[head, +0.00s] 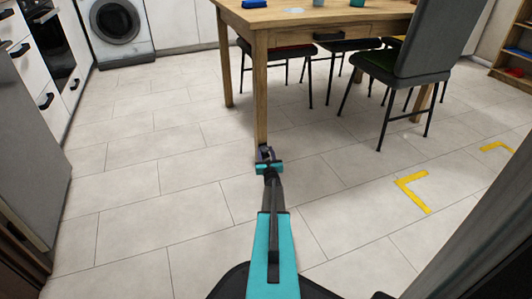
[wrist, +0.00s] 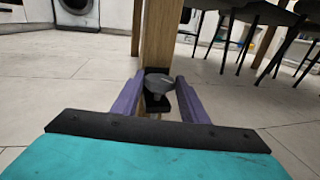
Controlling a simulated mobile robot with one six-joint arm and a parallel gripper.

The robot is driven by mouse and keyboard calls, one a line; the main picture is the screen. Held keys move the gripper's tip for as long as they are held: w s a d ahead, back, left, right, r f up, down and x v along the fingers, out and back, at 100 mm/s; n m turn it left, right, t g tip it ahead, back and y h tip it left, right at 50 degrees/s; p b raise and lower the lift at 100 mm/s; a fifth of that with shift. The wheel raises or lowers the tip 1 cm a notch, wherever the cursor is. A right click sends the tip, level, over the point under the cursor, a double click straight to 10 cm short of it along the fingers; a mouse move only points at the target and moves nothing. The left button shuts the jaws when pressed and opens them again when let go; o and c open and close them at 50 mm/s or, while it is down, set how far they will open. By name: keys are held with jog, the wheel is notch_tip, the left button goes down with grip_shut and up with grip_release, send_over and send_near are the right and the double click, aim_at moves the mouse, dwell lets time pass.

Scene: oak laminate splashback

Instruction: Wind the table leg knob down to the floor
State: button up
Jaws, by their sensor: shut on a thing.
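The wooden table (head: 290,14) stands ahead, and its near leg (head: 260,95) comes down to where my gripper is. My gripper (head: 266,154) is low at the foot of that leg. In the wrist view the leg (wrist: 161,35) rises upright behind a grey round knob (wrist: 159,84). The two purple fingers of my gripper (wrist: 159,97) are on either side of the knob, shut on it. A dark part (wrist: 156,103) shows just below the knob. The knob's underside and its gap to the floor cannot be made out.
Grey chairs (head: 417,45) stand right of the leg and under the table. White cabinets and a washing machine (head: 117,20) line the back left. Yellow floor marks (head: 413,191) lie to the right. The tiled floor (head: 130,190) to the left is clear.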

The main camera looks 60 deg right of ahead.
jog(key=shift+s+d+r, duration=0.1)
jog(key=shift+s+d, duration=0.1)
jog(key=o, duration=1.1)
jog(key=shift+w+a, duration=0.1)
jog(key=shift+a, duration=0.15)
jog(key=shift+p+v, duration=2.55)
jog(key=shift+v, duration=4.25)
